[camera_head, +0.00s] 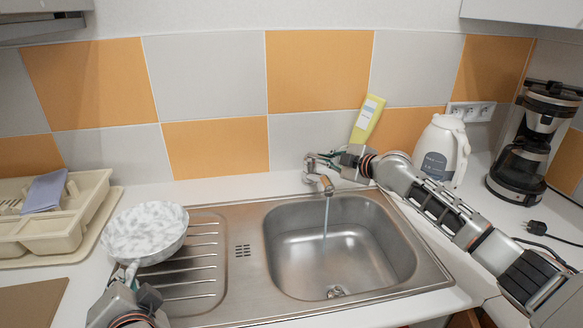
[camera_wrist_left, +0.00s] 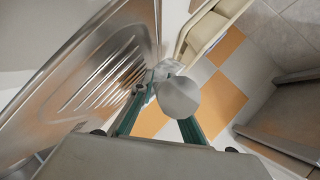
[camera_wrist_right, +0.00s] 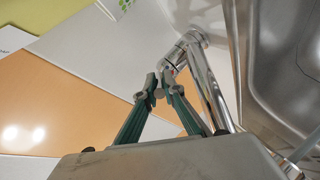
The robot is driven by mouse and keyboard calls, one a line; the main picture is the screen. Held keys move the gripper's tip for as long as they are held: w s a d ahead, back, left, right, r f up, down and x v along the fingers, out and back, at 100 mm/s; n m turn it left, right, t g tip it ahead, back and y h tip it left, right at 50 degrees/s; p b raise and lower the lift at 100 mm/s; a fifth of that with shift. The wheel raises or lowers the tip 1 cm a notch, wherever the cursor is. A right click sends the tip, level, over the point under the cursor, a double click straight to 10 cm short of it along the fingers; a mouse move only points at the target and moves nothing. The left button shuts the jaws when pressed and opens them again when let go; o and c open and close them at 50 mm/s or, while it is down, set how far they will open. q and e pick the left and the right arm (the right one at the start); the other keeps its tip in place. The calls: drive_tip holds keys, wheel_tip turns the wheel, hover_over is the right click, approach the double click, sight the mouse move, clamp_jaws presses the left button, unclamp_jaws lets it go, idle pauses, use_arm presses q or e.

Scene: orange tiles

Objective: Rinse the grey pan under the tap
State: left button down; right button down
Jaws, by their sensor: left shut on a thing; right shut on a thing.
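The grey pan (camera_head: 146,228), mottled grey and white, is held over the left drainboard of the steel sink. My left gripper (camera_head: 131,284) is shut on its handle; in the left wrist view the grey handle end (camera_wrist_left: 179,97) shows between the fingers. The tap (camera_head: 322,181) is at the back of the basin, and a thin stream of water (camera_head: 325,217) runs from its spout into the basin. My right gripper (camera_head: 338,162) is shut on the tap's lever; the right wrist view shows its fingertips (camera_wrist_right: 160,86) at the chrome tap body (camera_wrist_right: 207,85).
The sink basin (camera_head: 390,245) is empty apart from the running water. A beige tray (camera_head: 95,203) with a purple cloth (camera_head: 45,191) stands at left. A yellow bottle (camera_head: 367,119), white kettle (camera_head: 441,152) and coffee maker (camera_head: 522,160) stand behind and right of my right arm.

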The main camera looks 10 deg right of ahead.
use_arm(q)
drive_tip(key=shift+s+a+r+p, duration=0.1)
drive_tip(key=shift+s+r+p, duration=0.15)
drive_tip(key=shift+r+p, duration=0.25)
drive_tip(key=shift+s+r+p, duration=0.2)
drive_tip(key=shift+r+p, duration=0.15)
drive_tip(key=shift+r, duration=0.2)
use_arm(e)
drive_tip(key=shift+a+r+g, duration=0.25)
drive_tip(key=shift+r+g, duration=0.15)
drive_tip(key=shift+r, duration=0.05)
use_arm(q)
drive_tip(key=shift+w+r, duration=0.15)
drive_tip(key=shift+r, duration=0.05)
use_arm(e)
drive_tip(key=shift+w+d+f+h, duration=0.1)
drive_tip(key=shift+d+f+h, duration=0.05)
drive_tip(key=shift+h, duration=0.15)
drive_tip(key=c, duration=2.2)
unclamp_jaws()
drive_tip(key=shift+o, duration=0.2)
drive_tip(key=v, duration=1.2)
use_arm(q)
drive_tip(key=shift+f, duration=0.1)
